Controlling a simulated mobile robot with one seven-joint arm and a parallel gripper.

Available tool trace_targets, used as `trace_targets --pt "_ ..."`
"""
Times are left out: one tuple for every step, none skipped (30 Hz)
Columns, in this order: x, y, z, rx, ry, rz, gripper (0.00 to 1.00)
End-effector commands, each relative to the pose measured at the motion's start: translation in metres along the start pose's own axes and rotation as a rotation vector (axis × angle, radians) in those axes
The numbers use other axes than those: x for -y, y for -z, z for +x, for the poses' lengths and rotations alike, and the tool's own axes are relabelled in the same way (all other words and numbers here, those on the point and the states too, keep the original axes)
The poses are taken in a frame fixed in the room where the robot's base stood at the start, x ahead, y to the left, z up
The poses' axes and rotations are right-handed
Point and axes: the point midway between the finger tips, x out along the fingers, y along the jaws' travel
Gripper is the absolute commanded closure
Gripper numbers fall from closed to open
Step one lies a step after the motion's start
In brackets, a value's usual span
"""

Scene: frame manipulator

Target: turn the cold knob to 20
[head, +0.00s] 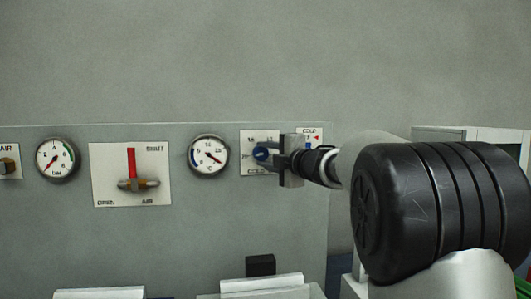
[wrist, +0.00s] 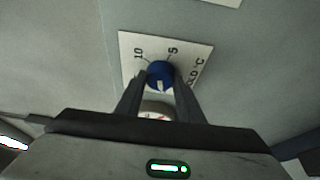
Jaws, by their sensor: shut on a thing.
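The cold knob is a round blue knob (head: 261,154) on a white plate (head: 247,135) on the grey panel. My gripper (head: 268,155) reaches in from the right, with its fingers on the knob. The wrist view shows the blue knob (wrist: 160,73) between the two dark fingertips (wrist: 160,82), which are shut on it. A pale pointer mark shows on the knob's face, but I cannot read its exact setting. The marks 10 and 5 show on the plate (wrist: 130,45) in the wrist view. Other marks are hidden or too small.
A gauge (head: 209,155) sits left of the cold plate. A red-handled air valve (head: 132,162) and another gauge (head: 57,158) are farther left. Another plate (head: 314,132) is partly behind my gripper. A black block (head: 260,265) is below.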

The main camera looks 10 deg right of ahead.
Motion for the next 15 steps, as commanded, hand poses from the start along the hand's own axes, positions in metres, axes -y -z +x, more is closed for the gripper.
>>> trace_targets --pt "0.0006 0.0 0.0001 0.0 0.003 -0.005 0.88" --pt "0.0007 0.0 0.0001 0.0 0.003 -0.006 0.88" --pt "0.0008 0.0 0.0001 0.0 0.003 -0.007 0.88" --pt "0.0009 0.0 0.0001 0.0 0.004 -0.007 0.88" --pt "0.0009 0.0 0.0001 0.0 0.004 -0.008 0.88" --pt "0.0009 0.0 0.0001 0.0 0.003 -0.008 0.88" --pt "0.0009 0.0 0.0001 0.0 0.003 -0.008 0.88" --pt "0.0009 0.0001 0.0001 0.0 0.003 -0.007 0.88" --pt "0.0008 0.0 0.0001 0.0 0.003 -0.007 0.88" --pt "0.0008 0.0001 0.0001 0.0 0.003 -0.007 0.88" --pt "0.0008 0.0001 0.0001 0.0 0.003 -0.007 0.88" --pt "0.0008 0.0001 0.0001 0.0 0.003 -0.007 0.62" --pt "0.0007 0.0001 0.0001 0.0 0.003 -0.007 0.57" --pt "0.0007 0.0001 0.0002 0.0 0.003 -0.007 0.52" --pt "0.0006 0.0001 0.0001 0.0 0.003 -0.007 0.47"
